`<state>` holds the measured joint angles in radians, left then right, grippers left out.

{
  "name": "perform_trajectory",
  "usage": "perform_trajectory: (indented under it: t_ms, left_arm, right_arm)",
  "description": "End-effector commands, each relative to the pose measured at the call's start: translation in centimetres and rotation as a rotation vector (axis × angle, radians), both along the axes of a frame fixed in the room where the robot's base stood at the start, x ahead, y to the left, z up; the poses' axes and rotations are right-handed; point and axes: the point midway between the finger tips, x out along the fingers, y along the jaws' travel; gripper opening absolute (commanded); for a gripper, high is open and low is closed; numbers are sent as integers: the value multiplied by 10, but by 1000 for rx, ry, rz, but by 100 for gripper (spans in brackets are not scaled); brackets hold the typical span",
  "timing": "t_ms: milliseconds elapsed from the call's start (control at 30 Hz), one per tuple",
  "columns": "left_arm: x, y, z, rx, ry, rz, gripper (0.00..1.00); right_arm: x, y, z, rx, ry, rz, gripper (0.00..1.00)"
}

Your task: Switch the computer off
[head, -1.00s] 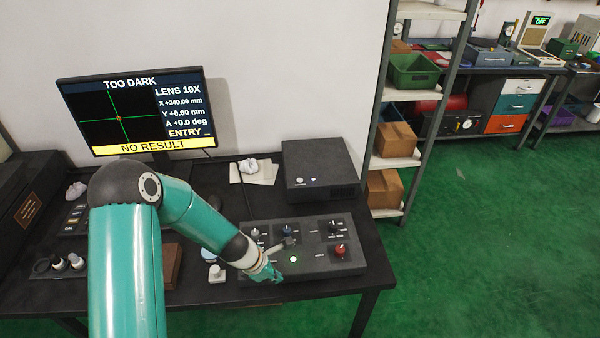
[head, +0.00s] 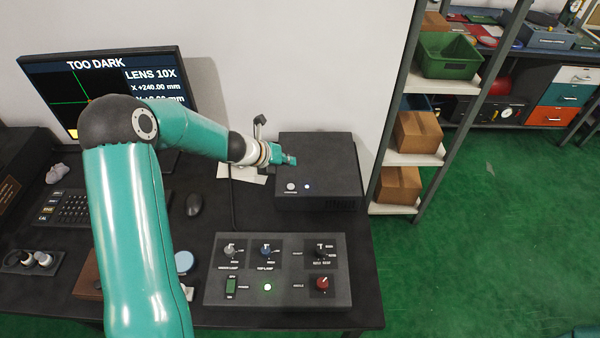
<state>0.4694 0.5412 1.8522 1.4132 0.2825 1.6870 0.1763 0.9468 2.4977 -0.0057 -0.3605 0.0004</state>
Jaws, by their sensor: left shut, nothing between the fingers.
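The computer (head: 335,185) is a dark box at the back right of the black desk. Its front bears a pale round button (head: 291,187) and a small lit bluish-white light (head: 307,186). My left gripper (head: 293,160) is shut and empty. In the picture its tips overlap the computer's upper left part, just above the button; I cannot tell whether they touch. The monitor (head: 186,75) is lit and reads "TOO DARK", its lower part hidden by my left arm. My right gripper is out of view.
A control box (head: 210,297) with several knobs, a green switch and a lit green light stands in front of the computer. A mouse (head: 194,204) and keyboard (head: 72,205) lie to the left. A shelf with cardboard boxes (head: 398,186) stands close on the right.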

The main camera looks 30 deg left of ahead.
Motion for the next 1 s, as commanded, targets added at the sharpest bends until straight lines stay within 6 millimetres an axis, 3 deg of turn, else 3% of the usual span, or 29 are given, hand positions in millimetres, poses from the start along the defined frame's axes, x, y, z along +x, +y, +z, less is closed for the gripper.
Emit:
perform_trajectory:
  t_ms: [567, 1000]
  left_arm:
    - [-1, 8, -5, -15, -2, 30, 0]
    - [-1, 8, -56, -14, -2, 30, 0]
  right_arm:
    - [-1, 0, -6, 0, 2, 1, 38]
    - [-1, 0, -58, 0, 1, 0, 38]
